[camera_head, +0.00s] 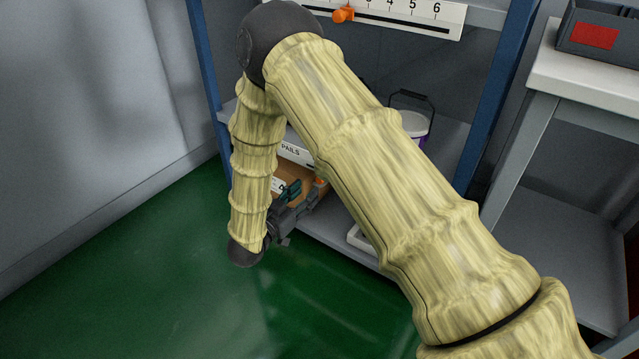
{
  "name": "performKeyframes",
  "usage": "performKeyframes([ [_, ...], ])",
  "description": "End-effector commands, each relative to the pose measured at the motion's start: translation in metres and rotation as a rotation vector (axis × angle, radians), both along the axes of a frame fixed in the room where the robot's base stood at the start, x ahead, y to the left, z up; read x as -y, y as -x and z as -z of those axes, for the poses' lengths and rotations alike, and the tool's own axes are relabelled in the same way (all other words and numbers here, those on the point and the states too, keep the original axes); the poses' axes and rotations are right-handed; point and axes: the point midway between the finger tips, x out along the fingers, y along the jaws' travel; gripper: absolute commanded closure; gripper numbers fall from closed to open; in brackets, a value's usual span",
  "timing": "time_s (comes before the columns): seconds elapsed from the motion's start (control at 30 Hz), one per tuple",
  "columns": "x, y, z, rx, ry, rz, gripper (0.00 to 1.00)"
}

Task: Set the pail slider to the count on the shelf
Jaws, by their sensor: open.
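The slider's orange knob (343,14) sits on the white scale board (452,15) on the shelf's upper rail. The numbers 4, 5 and 6 show to the right of the knob; my arm and the frame edge hide the scale's left part. My gripper (303,196) is open, low at the shelf's left side, by a brown box. Other pails may be hidden behind my arm.
The brown box (291,176) stands on the lower shelf with an orange thing by it. A white tray (358,238) is partly hidden there. Blue posts (203,62) frame the shelf. A grey table (585,80) with a dark bin stands right. Green floor is clear at left.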

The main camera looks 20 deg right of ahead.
Motion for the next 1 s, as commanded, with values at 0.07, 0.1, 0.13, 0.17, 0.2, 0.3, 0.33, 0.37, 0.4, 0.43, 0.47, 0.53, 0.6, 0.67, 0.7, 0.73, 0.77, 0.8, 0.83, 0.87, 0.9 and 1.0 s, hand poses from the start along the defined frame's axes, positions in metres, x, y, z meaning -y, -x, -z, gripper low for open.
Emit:
performKeyframes([
  [0.07,0.011,-0.009,0.004,0.002,-0.002,0.001,0.57],
  [0.1,0.016,-0.013,0.003,0.002,-0.002,0.001,0.57],
  [0.13,0.021,-0.016,0.003,0.002,-0.002,0.002,0.57],
  [0.17,0.025,-0.019,0.003,0.002,-0.002,0.001,0.57],
  [0.2,0.029,-0.023,0.003,0.002,-0.001,0.0,0.57],
  [0.3,0.041,-0.032,0.003,0.002,-0.002,0.001,0.57],
  [0.33,0.045,-0.035,0.003,0.002,-0.002,0.001,0.57],
  [0.37,0.047,-0.037,0.003,0.002,-0.002,0.0,0.57],
  [0.4,0.051,-0.04,0.003,0.002,-0.003,0.0,0.57],
  [0.43,0.053,-0.042,0.003,0.001,-0.002,0.0,0.57],
  [0.47,0.056,-0.044,0.002,0.002,-0.001,0.0,0.57],
  [0.53,0.06,-0.047,0.002,0.002,-0.001,0.0,0.57],
  [0.6,0.063,-0.049,0.001,0.001,-0.001,0.0,0.57],
  [0.67,0.064,-0.05,0.001,0.001,-0.001,-0.001,0.57],
  [0.7,0.064,-0.05,0.001,0.0,-0.001,-0.001,0.57],
  [0.73,0.065,-0.051,0.001,0.0,-0.001,-0.001,0.57],
  [0.77,0.065,-0.051,0.0,0.0,-0.001,-0.001,0.57],
  [0.8,0.065,-0.051,0.0,0.0,-0.001,-0.002,0.57],
  [0.83,0.065,-0.051,0.0,0.0,-0.001,-0.002,0.57],
  [0.87,0.065,-0.051,0.0,0.0,-0.001,-0.002,0.57],
  [0.9,0.065,-0.051,0.0,0.0,-0.001,-0.002,0.57],
  [1.0,0.064,-0.051,0.0,0.0,-0.001,-0.002,0.66],
])
